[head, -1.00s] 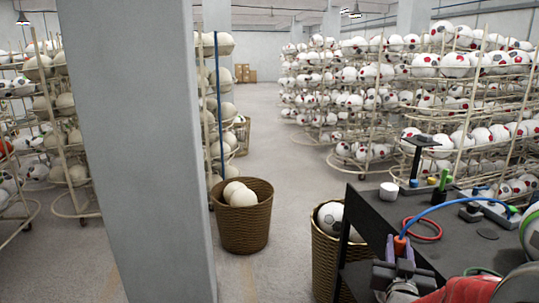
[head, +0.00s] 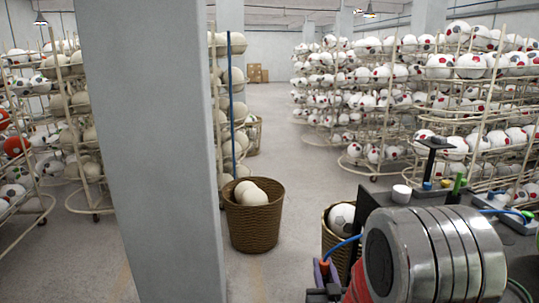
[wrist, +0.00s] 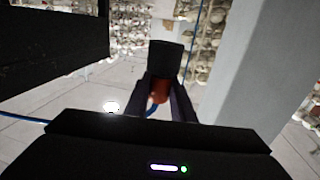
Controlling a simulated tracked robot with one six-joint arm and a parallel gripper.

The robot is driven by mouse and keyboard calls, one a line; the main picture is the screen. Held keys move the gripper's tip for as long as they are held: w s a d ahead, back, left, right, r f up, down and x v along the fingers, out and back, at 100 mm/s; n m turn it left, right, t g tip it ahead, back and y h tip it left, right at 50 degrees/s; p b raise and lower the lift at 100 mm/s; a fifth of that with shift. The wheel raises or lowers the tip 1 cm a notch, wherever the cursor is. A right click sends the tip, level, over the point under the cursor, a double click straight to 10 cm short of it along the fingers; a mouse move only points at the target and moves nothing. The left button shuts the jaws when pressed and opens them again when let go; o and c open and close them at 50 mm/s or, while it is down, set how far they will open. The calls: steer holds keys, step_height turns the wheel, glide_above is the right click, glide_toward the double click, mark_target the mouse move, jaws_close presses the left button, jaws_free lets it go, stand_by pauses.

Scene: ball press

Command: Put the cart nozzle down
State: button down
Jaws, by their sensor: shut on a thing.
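My gripper (head: 325,274) is low in the head view, left of the black cart (head: 375,195). It is shut on the cart nozzle (head: 324,265), an orange piece with a blue hose (head: 345,243) running from it to the right. In the wrist view, the two dark fingers of my gripper (wrist: 163,98) close on the nozzle's orange-red body (wrist: 160,90). A black block sits just beyond it. The blue hose also shows in the wrist view (wrist: 25,120). My arm hides much of the cart top in the head view.
A wicker basket (head: 253,228) with white balls stands left of my gripper. A second basket (head: 330,243) stands beside the cart. A grey pillar (head: 155,160) rises at left. A white cup (head: 401,192) and small tools are on the cart. Ball racks line both sides.

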steer(key=shift+f, duration=0.1)
steer(key=s+f, duration=0.5)
steer(key=f, duration=0.1)
stand_by(0.4)
steer(key=shift+s, duration=0.1)
